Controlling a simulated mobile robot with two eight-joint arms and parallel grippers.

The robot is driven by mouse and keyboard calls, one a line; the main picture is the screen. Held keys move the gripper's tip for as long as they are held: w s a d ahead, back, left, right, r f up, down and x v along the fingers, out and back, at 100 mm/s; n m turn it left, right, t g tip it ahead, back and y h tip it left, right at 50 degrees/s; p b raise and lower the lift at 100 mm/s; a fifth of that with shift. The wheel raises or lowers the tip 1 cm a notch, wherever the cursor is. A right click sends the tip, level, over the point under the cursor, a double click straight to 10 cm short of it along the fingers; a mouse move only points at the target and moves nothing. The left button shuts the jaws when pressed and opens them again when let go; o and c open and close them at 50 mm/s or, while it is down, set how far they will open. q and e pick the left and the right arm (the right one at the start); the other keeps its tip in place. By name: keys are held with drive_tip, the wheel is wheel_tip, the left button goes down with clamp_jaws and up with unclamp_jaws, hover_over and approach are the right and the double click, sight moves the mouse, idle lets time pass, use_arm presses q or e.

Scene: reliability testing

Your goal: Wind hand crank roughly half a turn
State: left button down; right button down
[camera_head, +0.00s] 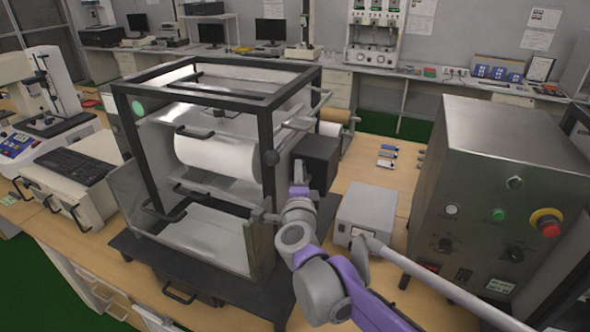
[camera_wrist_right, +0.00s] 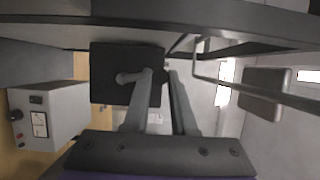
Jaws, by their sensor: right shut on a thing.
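The crank machine is a black frame (camera_head: 266,190) around a large white roll (camera_head: 215,155). A black box (camera_head: 318,160) sits on its right side and also fills the middle of the right wrist view (camera_wrist_right: 110,90). My right gripper (camera_head: 297,172) is at this box, beside the frame's right post. In the right wrist view my right gripper's two fingers (camera_wrist_right: 159,80) are close together in front of the box. They are shut on the hand crank, whose grey bent end (camera_wrist_right: 128,78) shows by the left fingertip. The grip itself is largely hidden. My left gripper is not in view.
A small grey box (camera_head: 367,208) stands right of my arm, with a long pale rod (camera_head: 440,275) crossing in front. A large metal control cabinet (camera_head: 480,190) with a red button fills the right side. Several small items (camera_head: 387,155) lie on the bench behind.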

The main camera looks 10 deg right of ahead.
drive_tip(key=shift+s+d+m, duration=0.1)
drive_tip(key=shift+d+m, duration=0.05)
drive_tip(key=shift+m, duration=0.15)
drive_tip(key=c, duration=1)
unclamp_jaws()
drive_tip(key=s+a, duration=0.2)
drive_tip(key=s, duration=0.8)
drive_tip(key=shift+s+f+b, duration=0.15)
drive_tip(key=shift+s+b, duration=0.2)
drive_tip(key=shift+a, duration=0.1)
